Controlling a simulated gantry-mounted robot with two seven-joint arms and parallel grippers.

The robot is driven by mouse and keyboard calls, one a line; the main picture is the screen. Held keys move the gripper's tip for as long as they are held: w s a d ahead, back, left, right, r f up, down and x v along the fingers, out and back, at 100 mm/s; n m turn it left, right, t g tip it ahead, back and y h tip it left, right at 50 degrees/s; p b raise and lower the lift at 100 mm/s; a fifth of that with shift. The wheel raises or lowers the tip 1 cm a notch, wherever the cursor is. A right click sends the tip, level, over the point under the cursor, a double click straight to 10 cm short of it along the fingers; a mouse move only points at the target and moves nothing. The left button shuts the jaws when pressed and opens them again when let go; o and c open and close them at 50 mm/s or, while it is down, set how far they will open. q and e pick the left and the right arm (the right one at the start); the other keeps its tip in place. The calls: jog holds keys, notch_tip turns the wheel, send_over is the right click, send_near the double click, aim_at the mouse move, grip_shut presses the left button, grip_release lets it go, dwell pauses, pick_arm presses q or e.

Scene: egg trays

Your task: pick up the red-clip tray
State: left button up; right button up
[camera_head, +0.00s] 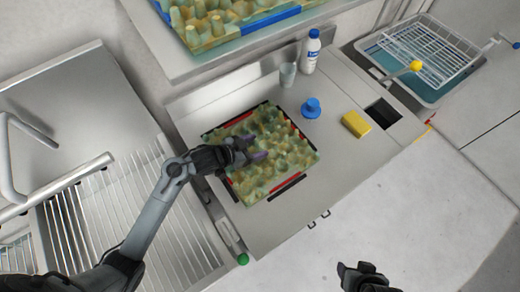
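The red-clip tray (268,190), a greenish-yellow egg tray with red and black strips along its edges, lies flat on the grey counter. My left gripper (256,149) is over the left-middle part of the tray. Its two fingers are spread apart with nothing visible between them. I cannot tell whether the fingers touch the tray. Part of the tray's left side is hidden under the gripper. My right gripper (344,275) is at the bottom of the view, away from the tray, and its finger opening is too small to judge.
A blue-clip tray (272,18) sits on the shelf behind. A cup (287,75), a white bottle (310,52), a blue object (311,108) and a yellow sponge (356,124) stand behind and right of the tray. A wire basket (432,52) is at upper right.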

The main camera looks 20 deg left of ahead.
pick_arm(q)
jog(key=c, duration=0.7)
jog(key=shift+c, duration=0.2)
jog(key=shift+r, duration=0.15)
